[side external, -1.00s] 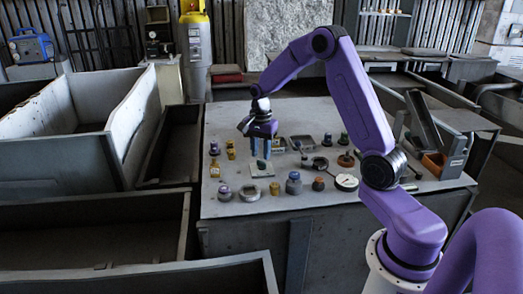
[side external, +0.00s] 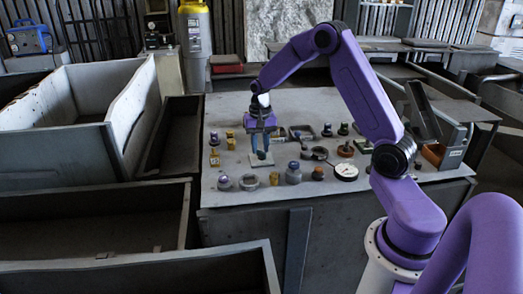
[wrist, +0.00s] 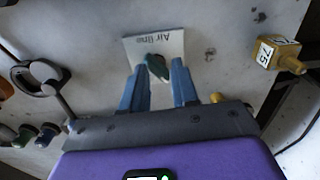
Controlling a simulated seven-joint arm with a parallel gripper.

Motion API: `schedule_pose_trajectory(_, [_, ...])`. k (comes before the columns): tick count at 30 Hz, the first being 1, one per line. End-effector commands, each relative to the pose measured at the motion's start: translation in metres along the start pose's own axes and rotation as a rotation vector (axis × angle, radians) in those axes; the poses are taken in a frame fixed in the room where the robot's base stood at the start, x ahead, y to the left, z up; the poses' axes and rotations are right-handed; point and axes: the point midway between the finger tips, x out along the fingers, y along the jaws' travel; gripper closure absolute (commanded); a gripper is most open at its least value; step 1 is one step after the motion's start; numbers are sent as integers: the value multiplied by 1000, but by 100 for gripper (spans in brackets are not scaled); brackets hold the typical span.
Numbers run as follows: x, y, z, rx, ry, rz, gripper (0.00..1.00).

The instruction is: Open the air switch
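The air switch is a pale square plate (wrist: 170,43) marked "Air line" with a dark green knob (wrist: 157,67) on it. The plate (side external: 259,163) lies on the grey table in the side external view, and my fingers hide most of the knob there. My gripper (wrist: 159,66) is open, its two blue fingers pointing down at the plate. In the wrist view the knob shows between the fingertips, with a gap on each side. In the side external view my gripper (side external: 262,154) is low over the plate; I cannot tell whether the fingertips touch it.
A yellow fitting marked 75 (wrist: 283,54) stands to the right in the wrist view. A black-handled ring tool (wrist: 40,77) lies to the left. A white dial gauge (side external: 345,171), a grey ring (side external: 249,182) and several small fittings crowd the table.

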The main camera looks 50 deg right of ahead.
Motion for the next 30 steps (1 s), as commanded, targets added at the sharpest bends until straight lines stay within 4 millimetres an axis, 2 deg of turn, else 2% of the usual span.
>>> schedule_pose_trajectory(1, [12, 12, -5, -40, 2, 14, 66])
schedule_pose_trajectory(17, [12, 11, -5, -562, -2, 13, 66])
schedule_pose_trajectory(22, [21, 8, -4, -568, -2, 12, 66])
schedule_pose_trajectory(30, [23, 7, -4, -568, 1, 9, 66])
